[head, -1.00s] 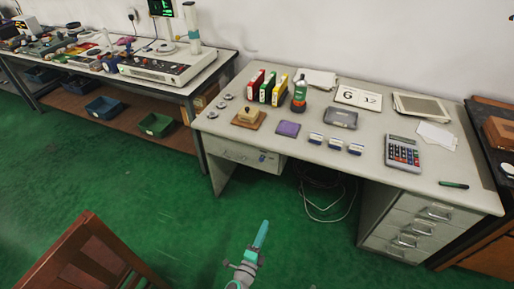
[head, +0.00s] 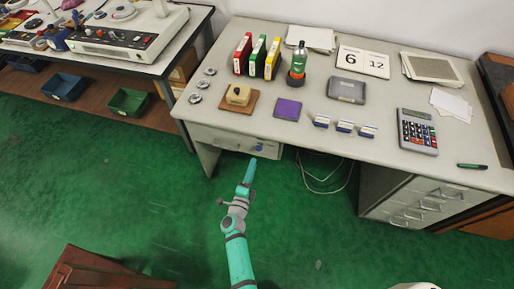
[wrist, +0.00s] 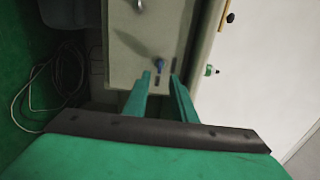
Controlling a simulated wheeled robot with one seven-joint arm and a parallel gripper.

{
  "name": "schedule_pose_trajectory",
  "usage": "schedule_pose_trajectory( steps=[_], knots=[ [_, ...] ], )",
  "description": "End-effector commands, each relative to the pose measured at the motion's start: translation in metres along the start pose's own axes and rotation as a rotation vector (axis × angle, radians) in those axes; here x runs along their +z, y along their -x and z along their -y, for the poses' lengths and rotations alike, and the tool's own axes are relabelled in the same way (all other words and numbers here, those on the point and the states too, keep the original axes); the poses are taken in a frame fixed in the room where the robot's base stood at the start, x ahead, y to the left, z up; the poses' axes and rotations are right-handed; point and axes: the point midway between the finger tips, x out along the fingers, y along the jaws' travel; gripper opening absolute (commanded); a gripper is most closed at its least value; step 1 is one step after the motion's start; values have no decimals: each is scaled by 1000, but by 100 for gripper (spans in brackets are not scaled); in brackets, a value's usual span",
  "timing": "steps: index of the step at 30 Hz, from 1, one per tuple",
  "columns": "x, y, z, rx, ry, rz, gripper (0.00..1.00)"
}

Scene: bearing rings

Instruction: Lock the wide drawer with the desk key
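The wide drawer (head: 215,138) is the pale grey front under the left part of the desk; it looks closed. The desk key (head: 259,147) has a blue head and sits at the right part of the drawer front. In the wrist view the key (wrist: 160,64) sticks out of the drawer front (wrist: 128,50), just beyond my fingertips. Whether it is turned is too small to tell. My teal gripper (head: 249,168) is in front of and a little below the key. In the wrist view my gripper (wrist: 160,80) is open and empty, its fingers apart, with the key roughly in line with the gap.
The desk (head: 300,134) holds binders, a stamp, a purple pad, small boxes and a calculator (head: 417,131). A drawer pedestal (head: 420,203) stands at the right, with loose cables (head: 322,182) on the floor beside it. A wooden chair (head: 100,270) is at the lower left. Green floor between is clear.

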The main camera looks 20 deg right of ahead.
Motion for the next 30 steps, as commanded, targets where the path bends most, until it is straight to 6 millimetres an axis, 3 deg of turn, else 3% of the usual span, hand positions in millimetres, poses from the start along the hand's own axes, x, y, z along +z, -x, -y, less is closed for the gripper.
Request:
schedule_pose_trajectory(
  steps=[9,15,29,30],
  knots=[
    [6,-55,1,-1,0,9,24],
    [3,-78,0,1,0,4,24],
    [0,-88,0,1,0,0,24],
    [0,-88,0,1,0,1,15]
  ],
)
